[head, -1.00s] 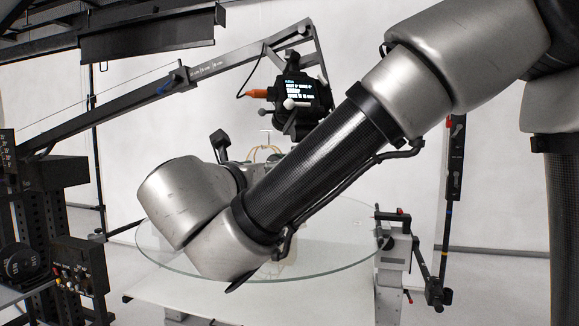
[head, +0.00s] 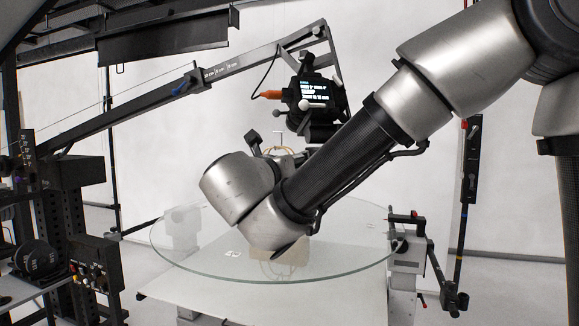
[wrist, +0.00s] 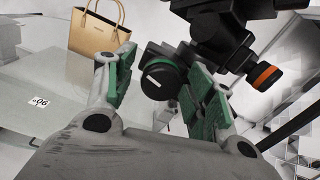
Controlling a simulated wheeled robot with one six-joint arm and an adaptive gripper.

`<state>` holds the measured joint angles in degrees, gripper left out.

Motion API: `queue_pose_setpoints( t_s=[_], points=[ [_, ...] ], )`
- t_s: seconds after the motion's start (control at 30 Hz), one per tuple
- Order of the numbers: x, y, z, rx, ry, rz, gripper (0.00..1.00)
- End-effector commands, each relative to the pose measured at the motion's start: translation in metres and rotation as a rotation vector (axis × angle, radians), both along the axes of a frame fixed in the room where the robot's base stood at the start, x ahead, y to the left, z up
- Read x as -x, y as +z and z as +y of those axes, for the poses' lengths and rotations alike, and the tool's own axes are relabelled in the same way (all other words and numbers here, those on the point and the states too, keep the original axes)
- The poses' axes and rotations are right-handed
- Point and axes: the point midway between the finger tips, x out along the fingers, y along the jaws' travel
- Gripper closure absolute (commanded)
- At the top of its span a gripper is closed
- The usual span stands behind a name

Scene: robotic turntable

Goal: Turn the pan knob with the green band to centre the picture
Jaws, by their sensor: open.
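The pan knob (wrist: 160,79) is black with a white line on its face. Green shows at its upper rim in the wrist view. My gripper (wrist: 161,76) is open, with its green-padded fingers on either side of the knob. I cannot tell whether either pad touches it. The camera (head: 313,96) hangs from the crane arm in the head view, with a small lit screen whose text is too small to read. My arm hides the gripper and the knob in the head view.
A second knob with an orange band (wrist: 265,76) sits right of my gripper. A tan handbag (wrist: 94,31) stands beyond the left finger. The glass turntable (head: 190,262) lies below my arm. A control box with buttons (head: 95,268) is at left.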

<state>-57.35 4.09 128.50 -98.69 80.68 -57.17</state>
Motion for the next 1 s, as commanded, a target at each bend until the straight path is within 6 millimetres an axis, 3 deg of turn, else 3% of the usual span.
queue_pose_setpoints(
  t_s=[0.03,0.3,0.67,1.0],
  points=[
    [0.0001,-0.0001,0.0000,0.000,0.000,0.000,0.46],
    [0.0003,-0.0001,0.0001,0.000,0.000,0.000,0.91],
    [0.0003,-0.0002,0.0003,-0.046,0.000,-0.017,0.91],
    [0.0002,-0.0003,0.0010,-0.270,0.000,-0.097,0.91]
  ],
)
